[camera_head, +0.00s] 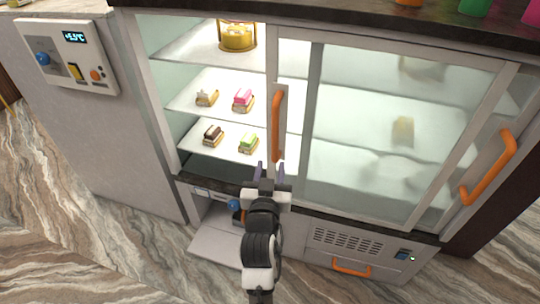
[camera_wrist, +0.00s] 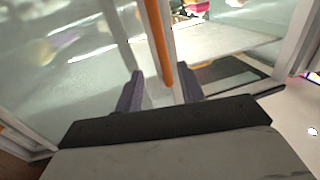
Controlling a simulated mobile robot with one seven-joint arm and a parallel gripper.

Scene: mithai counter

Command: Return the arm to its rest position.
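My gripper (camera_head: 270,171) is in front of the cabinet, just below the lower end of an orange door handle (camera_head: 276,125). In the wrist view its two purple-grey fingers (camera_wrist: 159,73) stand apart with nothing held. The handle's lower end (camera_wrist: 158,45) shows between the fingertips there, with no clear contact; I cannot tell the depth between them. My arm reaches up from the bottom middle of the head view.
The left half of the display cabinet is open, with sweets on trays (camera_head: 243,100) and a gold tin (camera_head: 238,36) inside. Sliding glass (camera_head: 390,130) covers the right half, with another orange handle (camera_head: 488,168). An open lower flap (camera_head: 215,246) juts out left of my arm.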

